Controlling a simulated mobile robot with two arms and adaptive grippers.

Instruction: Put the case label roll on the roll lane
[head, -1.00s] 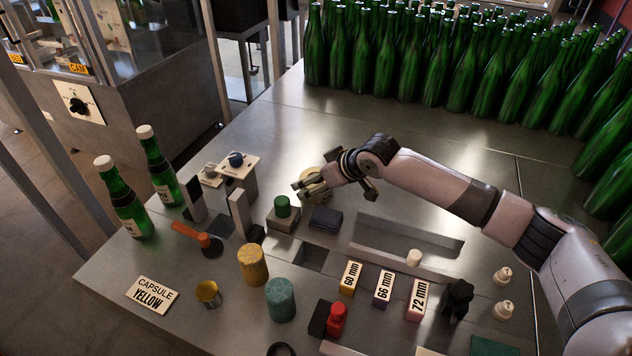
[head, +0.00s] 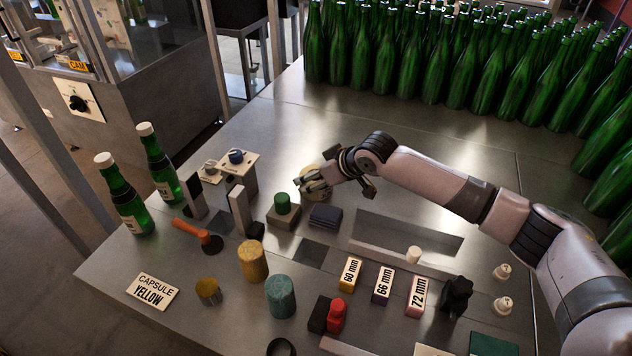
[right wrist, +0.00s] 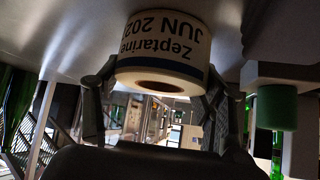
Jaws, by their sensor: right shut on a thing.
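The case label roll (right wrist: 165,45) is a white paper roll with a blue edge band, a hollow core and print reading "Zeptarine JUN 202…". It fills the upper middle of the right wrist view. My right gripper (right wrist: 160,95) is shut on it, with one finger on each side. In the head view the right gripper (head: 314,181) and the partly hidden roll are low over the table, behind the dark blue pad. I cannot tell whether the roll touches the table. A long recess (head: 405,236) lies to their right; I cannot tell whether this is the roll lane. My left gripper is out of view.
A green cylinder on a block (head: 282,203) and a dark blue pad (head: 325,216) stand close in front of the gripper. Size blocks (head: 383,284) and yellow and teal cylinders (head: 280,297) are nearer. Green bottles (head: 450,60) crowd the back. The metal table (head: 290,120) behind the gripper is clear.

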